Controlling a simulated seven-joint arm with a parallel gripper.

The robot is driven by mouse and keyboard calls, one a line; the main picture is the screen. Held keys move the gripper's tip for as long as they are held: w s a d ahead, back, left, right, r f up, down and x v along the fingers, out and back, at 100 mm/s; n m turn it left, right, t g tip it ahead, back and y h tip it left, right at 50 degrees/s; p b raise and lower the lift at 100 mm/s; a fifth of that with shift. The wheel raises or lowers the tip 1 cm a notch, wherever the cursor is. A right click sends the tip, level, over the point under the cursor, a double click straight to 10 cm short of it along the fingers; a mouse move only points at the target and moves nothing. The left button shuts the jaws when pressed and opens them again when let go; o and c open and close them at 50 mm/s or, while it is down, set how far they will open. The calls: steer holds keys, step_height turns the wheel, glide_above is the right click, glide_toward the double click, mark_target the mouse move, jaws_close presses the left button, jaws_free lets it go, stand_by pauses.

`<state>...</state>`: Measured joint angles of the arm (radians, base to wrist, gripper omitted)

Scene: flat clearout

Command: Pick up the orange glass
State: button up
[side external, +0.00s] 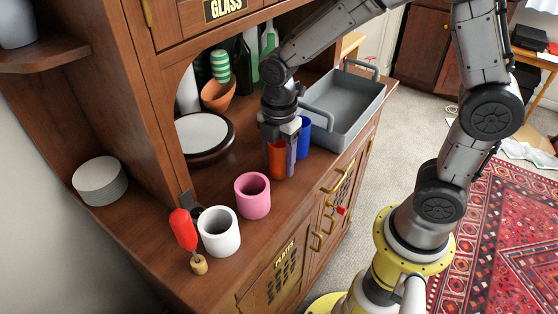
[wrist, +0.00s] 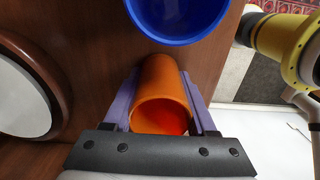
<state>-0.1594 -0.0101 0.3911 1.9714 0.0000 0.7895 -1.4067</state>
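The orange glass (side external: 276,160) is upright at the cabinet's counter, near its front edge. In the wrist view I look down along the orange glass (wrist: 162,85), with its open rim toward the camera. My gripper (side external: 283,150) points down over it. In the wrist view, the purple fingers of my gripper (wrist: 161,100) lie along both sides of the glass, with no clear gap on either side. The gripper looks shut on the glass. I cannot tell whether its base touches the counter.
A blue cup (side external: 304,138) stands close beside the glass.

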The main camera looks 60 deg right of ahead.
jaws_close()
steer(key=shift+r, duration=0.1)
